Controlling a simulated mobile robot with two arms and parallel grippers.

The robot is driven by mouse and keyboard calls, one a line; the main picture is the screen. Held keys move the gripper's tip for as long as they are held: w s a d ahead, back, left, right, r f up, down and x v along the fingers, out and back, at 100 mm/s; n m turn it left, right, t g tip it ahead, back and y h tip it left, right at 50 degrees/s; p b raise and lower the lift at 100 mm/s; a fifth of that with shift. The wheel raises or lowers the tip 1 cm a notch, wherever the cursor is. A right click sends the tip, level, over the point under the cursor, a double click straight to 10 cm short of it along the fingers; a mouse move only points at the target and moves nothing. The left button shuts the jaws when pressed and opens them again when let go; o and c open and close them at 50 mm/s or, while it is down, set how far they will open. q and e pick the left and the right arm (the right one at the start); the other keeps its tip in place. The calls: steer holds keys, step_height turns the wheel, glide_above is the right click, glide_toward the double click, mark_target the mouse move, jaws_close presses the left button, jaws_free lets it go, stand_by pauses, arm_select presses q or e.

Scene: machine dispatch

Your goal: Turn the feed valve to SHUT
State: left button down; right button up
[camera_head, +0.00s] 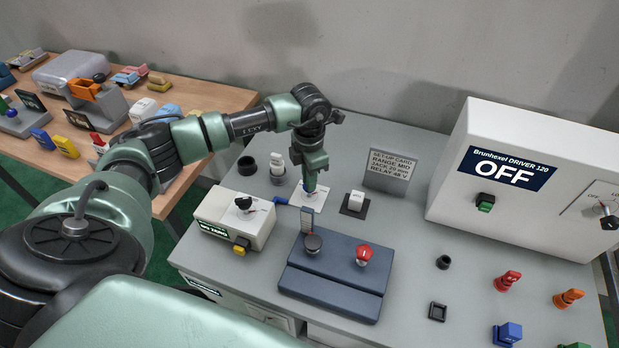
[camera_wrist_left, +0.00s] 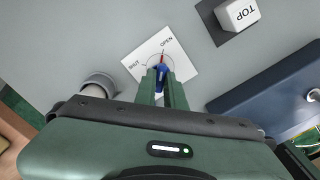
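The feed valve's small blue handle (camera_wrist_left: 161,73) stands on a white card (camera_wrist_left: 180,62) printed OPEN and SHUT. In the left wrist view a red pointer beside the handle points toward OPEN. My left gripper (camera_head: 309,187) points down over the card. In the left wrist view its two fingers (camera_wrist_left: 161,88) lie close on both sides of the handle and appear shut on it. My right gripper is out of view.
A white cube marked TOP (camera_wrist_left: 238,14) sits on a dark pad near the card. A white box with a black knob (camera_head: 236,217) and a dark blue block with a red knob (camera_head: 333,280) stand in front. A SETUP CARD sign (camera_head: 389,171) and the DRIVER cabinet (camera_head: 530,180) are right.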

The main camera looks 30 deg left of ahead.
arm_select(q)
steer(key=shift+n, duration=0.3)
steer(key=n+b, duration=0.2)
steer(key=n, duration=0.1)
steer(key=shift+w, duration=0.1)
steer(key=n+b, duration=0.2)
steer(key=n, duration=0.4)
steer(key=shift+n, duration=0.4)
steer(key=n+b, duration=0.1)
steer(key=n, duration=0.3)
steer(key=shift+r, duration=0.1)
steer(key=shift+w+r+n, duration=0.1)
steer(key=shift+n, duration=1.8)
steer(key=shift+a, duration=0.1)
steer(key=c, duration=1.5)
jaws_free()
steer(key=shift+c, duration=0.2)
steer(key=shift+o, duration=0.3)
